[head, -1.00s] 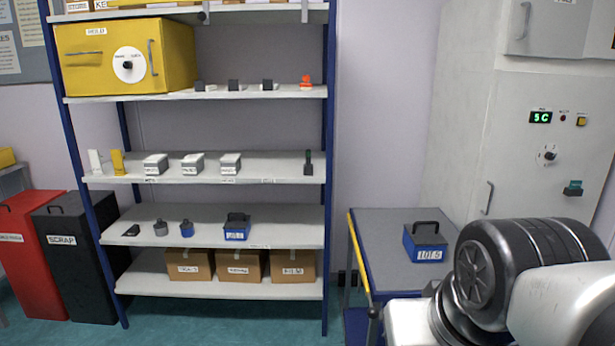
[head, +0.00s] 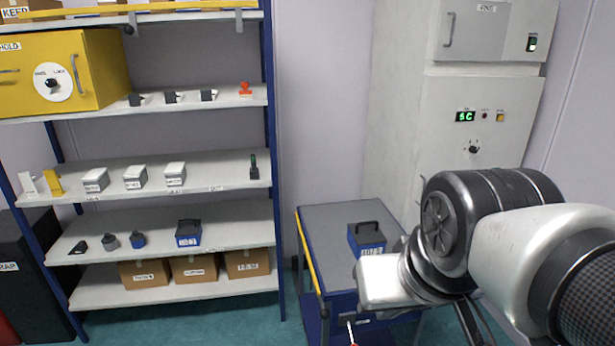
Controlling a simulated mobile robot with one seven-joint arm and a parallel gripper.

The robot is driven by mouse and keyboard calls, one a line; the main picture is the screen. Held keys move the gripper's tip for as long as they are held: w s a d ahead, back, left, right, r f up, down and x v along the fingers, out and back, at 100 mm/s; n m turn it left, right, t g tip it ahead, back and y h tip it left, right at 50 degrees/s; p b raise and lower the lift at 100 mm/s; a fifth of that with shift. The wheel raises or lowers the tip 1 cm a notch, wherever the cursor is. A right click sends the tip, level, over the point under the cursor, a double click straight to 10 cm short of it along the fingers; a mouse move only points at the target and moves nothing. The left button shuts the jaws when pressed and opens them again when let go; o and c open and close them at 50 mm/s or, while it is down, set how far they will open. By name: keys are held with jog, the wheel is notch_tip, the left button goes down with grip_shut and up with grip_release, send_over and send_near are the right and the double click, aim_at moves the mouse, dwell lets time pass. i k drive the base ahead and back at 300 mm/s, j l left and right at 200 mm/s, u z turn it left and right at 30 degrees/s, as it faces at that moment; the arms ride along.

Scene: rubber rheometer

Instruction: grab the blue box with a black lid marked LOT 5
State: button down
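A blue box with a black lid and black handle (head: 367,239) stands upright on the grey top of a blue cart (head: 330,220). Its white front label is partly covered by my arm now; in the earlier head frame it seems to read LOT 5. A similar blue box with a black lid (head: 188,233) stands on the lower-middle shelf; its label is too small to read surely. My arm reaches in from the right, in front of the cart's right part. My gripper's fingers cannot be made out.
A shelf rack (head: 235,212) at left holds a yellow cabinet (head: 95,70), white-lidded boxes, small tools and cardboard boxes (head: 247,264). A tall grey cabinet (head: 400,110) with a green display stands behind the cart. The cart top left of the box is clear.

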aim_at(364, 237)
jog(key=z, duration=0.35)
jog(key=i+l+u, duration=0.35)
jog(key=l, duration=0.3)
jog(key=i+l+u, duration=0.2)
jog(key=i+l, duration=0.15)
jog(key=i+l+u, duration=0.2)
jog(key=l, duration=0.2)
jog(key=i+l+u, duration=0.2)
jog(key=l, duration=0.2)
jog(key=k+j, duration=0.05)
